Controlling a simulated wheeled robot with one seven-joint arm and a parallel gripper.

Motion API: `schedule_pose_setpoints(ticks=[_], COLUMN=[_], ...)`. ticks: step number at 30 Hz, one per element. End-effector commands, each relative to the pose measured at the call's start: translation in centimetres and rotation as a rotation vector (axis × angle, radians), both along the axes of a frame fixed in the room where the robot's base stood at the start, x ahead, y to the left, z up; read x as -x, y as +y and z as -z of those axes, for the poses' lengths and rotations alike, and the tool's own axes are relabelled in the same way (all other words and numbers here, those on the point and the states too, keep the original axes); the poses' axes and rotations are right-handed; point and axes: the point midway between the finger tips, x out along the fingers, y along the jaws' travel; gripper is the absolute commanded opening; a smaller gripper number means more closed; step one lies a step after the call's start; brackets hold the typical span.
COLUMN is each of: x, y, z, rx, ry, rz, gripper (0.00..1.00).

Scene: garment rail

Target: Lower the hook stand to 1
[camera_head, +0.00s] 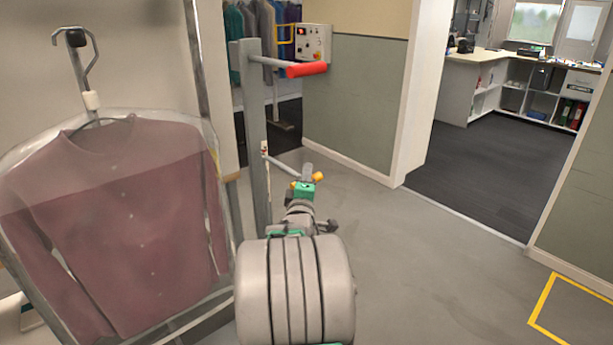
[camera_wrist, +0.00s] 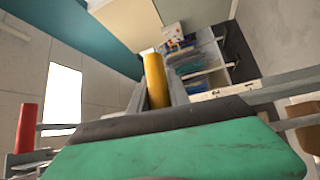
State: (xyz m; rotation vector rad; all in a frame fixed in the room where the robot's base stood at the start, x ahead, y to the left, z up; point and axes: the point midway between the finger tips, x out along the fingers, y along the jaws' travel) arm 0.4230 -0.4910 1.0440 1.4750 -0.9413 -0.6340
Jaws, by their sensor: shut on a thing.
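The hook stand's grey post (camera_head: 255,130) stands upright left of centre in the head view. A red-gripped handle (camera_head: 306,69) sticks out near its top; the red grip (camera_wrist: 25,128) also shows at the left of the wrist view. Lower on the post is a thin lever with a yellow end (camera_head: 318,177). My gripper (camera_head: 306,180) is shut on this lever; the yellow end (camera_wrist: 155,80) stands beyond the green and dark finger (camera_wrist: 180,150) in the wrist view. The contact itself is partly hidden. A small marked strip (camera_head: 264,147) is on the post.
A maroon garment (camera_head: 120,220) in a clear bag hangs from a hook (camera_head: 76,40) at the left. A control box (camera_head: 313,42) is on the wall behind. Open grey floor (camera_head: 430,270) lies to the right, with a doorway beyond.

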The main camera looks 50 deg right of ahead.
Motion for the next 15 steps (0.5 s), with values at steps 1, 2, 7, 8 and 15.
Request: schedule_pose_setpoints(ticks=[1, 2, 7, 8, 15], x=[0.0, 0.0, 0.0, 0.0, 0.0], y=[0.0, 0.0, 0.0, 0.0, 0.0], z=[-0.1, -0.1, 1.0, 1.4, 6.3], rx=[0.002, 0.002, 0.0, -0.001, -0.006], ry=[-0.003, -0.003, -0.002, -0.002, 0.003], rz=[-0.001, -0.001, -0.001, -0.001, -0.001], gripper=[0.0, 0.0, 0.0, 0.0, 0.0])
